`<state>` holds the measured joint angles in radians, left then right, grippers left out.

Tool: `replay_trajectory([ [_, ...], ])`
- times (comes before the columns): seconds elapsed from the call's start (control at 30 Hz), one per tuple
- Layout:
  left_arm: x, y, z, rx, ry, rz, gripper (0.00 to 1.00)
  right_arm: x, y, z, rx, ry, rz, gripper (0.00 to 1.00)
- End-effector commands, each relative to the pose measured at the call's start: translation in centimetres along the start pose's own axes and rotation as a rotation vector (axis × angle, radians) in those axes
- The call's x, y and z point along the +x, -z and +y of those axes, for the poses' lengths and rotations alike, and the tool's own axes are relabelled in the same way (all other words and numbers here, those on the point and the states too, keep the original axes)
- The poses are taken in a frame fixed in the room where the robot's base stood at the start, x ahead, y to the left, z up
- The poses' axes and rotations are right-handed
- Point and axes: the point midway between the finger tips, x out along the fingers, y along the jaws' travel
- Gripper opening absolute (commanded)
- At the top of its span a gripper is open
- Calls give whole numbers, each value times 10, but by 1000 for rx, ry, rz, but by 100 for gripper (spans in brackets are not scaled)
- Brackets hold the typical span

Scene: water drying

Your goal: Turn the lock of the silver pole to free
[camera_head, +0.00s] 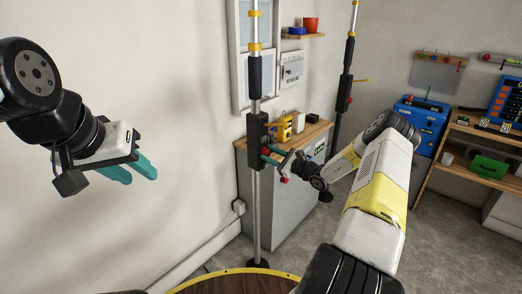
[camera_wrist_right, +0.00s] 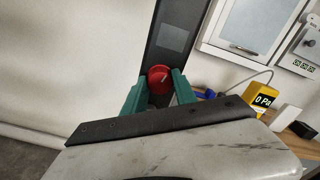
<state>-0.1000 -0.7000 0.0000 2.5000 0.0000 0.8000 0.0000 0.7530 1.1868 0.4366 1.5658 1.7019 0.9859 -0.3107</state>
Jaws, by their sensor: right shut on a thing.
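The silver pole (camera_head: 256,215) stands upright left of the cabinet, with a black lock housing (camera_head: 257,130) around its middle. In the right wrist view a round red lock knob (camera_wrist_right: 159,78) with a pale mark sits on the black housing (camera_wrist_right: 178,40). My right gripper (camera_head: 268,155) reaches the housing from the right. Its teal fingers, also in the right wrist view (camera_wrist_right: 158,92), are shut on the red knob from both sides.
A second pole (camera_head: 344,85) with a black housing stands farther right. A grey cabinet (camera_head: 285,195) with a yellow meter (camera_head: 284,128) on top is behind the silver pole. A round yellow-rimmed table edge (camera_head: 235,271) is in front. The wall side at left is clear.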

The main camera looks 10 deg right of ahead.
Motion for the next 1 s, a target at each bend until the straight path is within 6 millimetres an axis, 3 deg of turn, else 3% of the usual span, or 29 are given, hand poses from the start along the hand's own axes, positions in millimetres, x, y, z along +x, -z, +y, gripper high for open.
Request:
replay_trajectory([
  [0.4, 0, 0, 0, 0, 0, 0, 36, -1, 1, 0, -234, 0, 2, 0],
  [1.0, 0, 0, 0, 0, 0, 0, 36, -1, 1, 1, -285, -1, 3, 0],
])
